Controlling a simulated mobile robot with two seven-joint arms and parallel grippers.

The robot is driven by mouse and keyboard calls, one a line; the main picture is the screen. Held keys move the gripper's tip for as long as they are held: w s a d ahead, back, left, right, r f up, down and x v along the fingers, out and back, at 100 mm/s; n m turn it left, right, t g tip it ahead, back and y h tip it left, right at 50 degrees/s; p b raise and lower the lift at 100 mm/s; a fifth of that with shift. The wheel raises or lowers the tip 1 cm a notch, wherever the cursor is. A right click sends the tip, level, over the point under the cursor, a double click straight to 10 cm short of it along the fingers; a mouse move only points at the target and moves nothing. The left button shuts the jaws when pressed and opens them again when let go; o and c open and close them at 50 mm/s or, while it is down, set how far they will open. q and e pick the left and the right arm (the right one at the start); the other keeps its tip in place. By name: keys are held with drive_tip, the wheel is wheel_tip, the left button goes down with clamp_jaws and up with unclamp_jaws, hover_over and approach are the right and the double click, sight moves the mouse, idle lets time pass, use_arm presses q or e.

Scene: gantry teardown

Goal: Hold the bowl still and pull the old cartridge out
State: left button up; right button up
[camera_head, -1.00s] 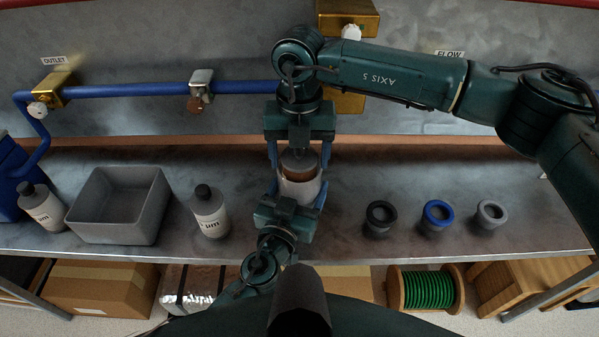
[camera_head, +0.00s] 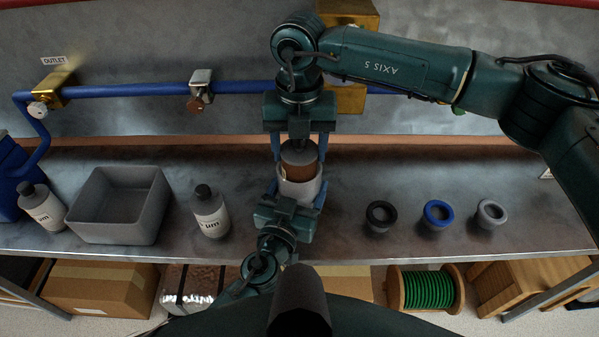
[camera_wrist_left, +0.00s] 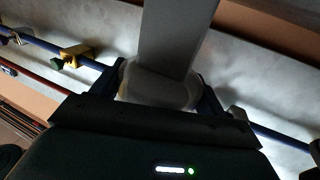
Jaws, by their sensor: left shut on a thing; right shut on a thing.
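The bowl (camera_head: 299,190) is a pale, cloudy cup standing upright over the bench. My left gripper (camera_head: 297,196) is shut on it from the near side, one blue finger along each side. The bowl also shows between the fingers in the left wrist view (camera_wrist_left: 160,90). The old cartridge (camera_head: 303,167), brown with a grey top, stands partly out of the bowl's mouth; its lower end is hidden inside. My right gripper (camera_head: 302,152) is shut on the cartridge from above. In the left wrist view a broad grey shape rises from the bowl; I cannot tell what it is.
A grey open bin (camera_head: 118,205) and two bottles, one left (camera_head: 41,206) and one right (camera_head: 210,211) of it, stand on the left of the bench. Black (camera_head: 380,216), blue (camera_head: 437,215) and grey (camera_head: 490,213) ringed cups stand right. A blue pipe (camera_head: 140,90) runs behind.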

drive_tip(key=shift+r, duration=0.3)
drive_tip(key=shift+c, duration=0.6)
drive_tip(key=shift+r, duration=2.55)
use_arm(q)
drive_tip(key=o, duration=1.2)
drive_tip(key=shift+r, duration=0.15)
